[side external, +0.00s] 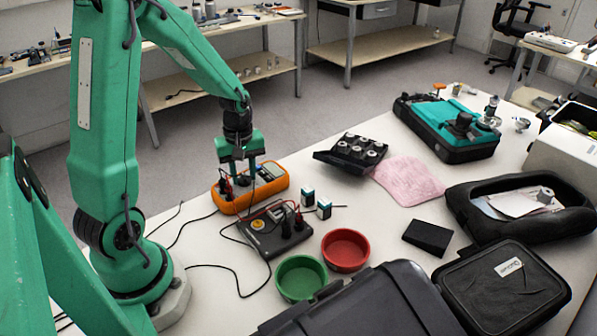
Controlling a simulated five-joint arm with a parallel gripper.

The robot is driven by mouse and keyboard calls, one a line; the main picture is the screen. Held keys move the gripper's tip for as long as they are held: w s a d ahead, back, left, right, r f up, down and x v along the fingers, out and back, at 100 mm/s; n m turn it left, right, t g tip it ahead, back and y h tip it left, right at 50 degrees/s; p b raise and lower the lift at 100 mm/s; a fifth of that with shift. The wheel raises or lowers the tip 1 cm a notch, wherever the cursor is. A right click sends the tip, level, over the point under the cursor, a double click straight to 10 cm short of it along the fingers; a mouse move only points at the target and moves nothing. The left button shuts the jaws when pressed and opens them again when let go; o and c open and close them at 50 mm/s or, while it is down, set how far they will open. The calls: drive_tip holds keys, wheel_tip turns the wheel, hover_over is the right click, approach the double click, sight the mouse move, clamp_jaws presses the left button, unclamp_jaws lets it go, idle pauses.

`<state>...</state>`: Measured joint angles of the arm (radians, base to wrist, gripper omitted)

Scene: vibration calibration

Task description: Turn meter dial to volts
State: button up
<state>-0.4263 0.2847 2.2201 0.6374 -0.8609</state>
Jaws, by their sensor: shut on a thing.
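The orange multimeter (262,198) lies on the white table (395,222), left of the middle, with its grey display toward the right. My gripper (240,180) points down over the meter's face from my green arm. Its fingers are shut on the meter dial, which they mostly hide. The dial's setting and markings cannot be read from here. Dark plugs and leads show at the meter's left end.
A dark calibrator box (262,240) with red and black leads sits just in front of the meter. Green (301,278) and red (345,250) bowls, small bottles (323,208), a black tray (350,155) and a pink cloth (408,180) lie nearby. Cables cross the table at left.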

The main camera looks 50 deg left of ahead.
sight(244, 176)
drive_tip(key=m, duration=0.6)
drive_tip(key=shift+m, duration=0.3)
idle(0.4)
drive_tip(key=o, duration=1)
drive_tip(key=shift+r, duration=0.1)
drive_tip(key=shift+r, duration=3.85)
drive_tip(key=s+d+r+m+t, duration=0.2)
drive_tip(key=s+d+r, duration=0.1)
drive_tip(key=d+r, duration=0.1)
drive_tip(key=s+d+r+m+t, duration=0.1)
drive_tip(key=s+d+r+m, duration=0.2)
drive_tip(key=d+r, duration=0.1)
drive_tip(key=s+d+r+m+t, duration=0.2)
drive_tip(key=s+d+r+m, duration=0.1)
drive_tip(key=d, duration=0.3)
drive_tip(key=shift+s+d+r+t, duration=0.2)
drive_tip(key=shift+r+t, duration=0.1)
drive_tip(key=shift+r, duration=0.15)
